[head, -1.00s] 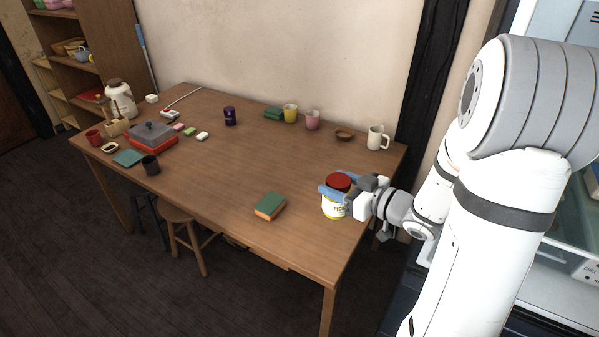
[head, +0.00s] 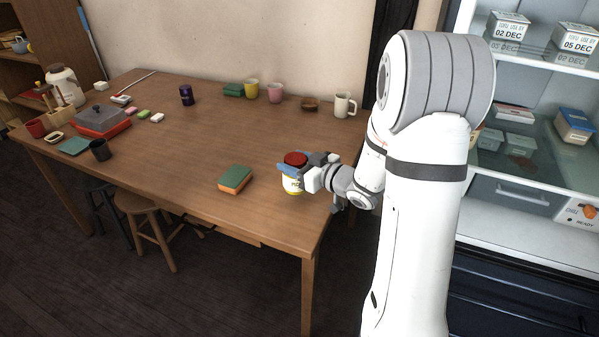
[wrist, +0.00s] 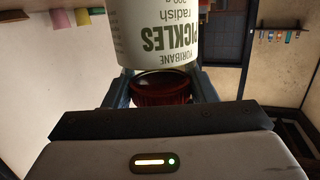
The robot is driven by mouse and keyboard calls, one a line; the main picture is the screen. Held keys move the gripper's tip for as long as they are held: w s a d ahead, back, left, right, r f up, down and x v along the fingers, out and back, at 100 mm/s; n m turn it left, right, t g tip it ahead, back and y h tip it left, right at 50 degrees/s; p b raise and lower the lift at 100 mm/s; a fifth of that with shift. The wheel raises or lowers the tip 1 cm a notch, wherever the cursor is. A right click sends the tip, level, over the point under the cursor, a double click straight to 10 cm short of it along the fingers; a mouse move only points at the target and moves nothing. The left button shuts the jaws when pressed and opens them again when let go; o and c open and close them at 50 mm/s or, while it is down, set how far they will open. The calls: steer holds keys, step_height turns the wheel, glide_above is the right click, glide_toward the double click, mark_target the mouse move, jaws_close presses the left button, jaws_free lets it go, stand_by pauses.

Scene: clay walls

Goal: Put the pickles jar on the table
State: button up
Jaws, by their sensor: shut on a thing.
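The pickles jar (head: 292,184) has a red lid and a pale label with yellow. In the head view it is upright over the near right part of the wooden table (head: 200,150). My gripper (head: 303,165) comes from the right and is shut on the jar near its lid. In the wrist view the jar (wrist: 160,35) appears upside down with its PICKLES label, and the dark red lid sits between the two fingers (wrist: 161,90). I cannot tell whether the jar's base touches the table.
A green and orange block (head: 235,179) lies left of the jar. A white mug (head: 344,105), a brown bowl (head: 310,104) and cups stand at the back. The table's middle is clear. An open fridge (head: 530,130) with shelves is at the right.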

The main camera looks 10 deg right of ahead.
steer(key=shift+f+b, duration=0.35)
steer(key=shift+f, duration=1.4)
steer(key=shift+f, duration=0.1)
steer(key=o, duration=1.3)
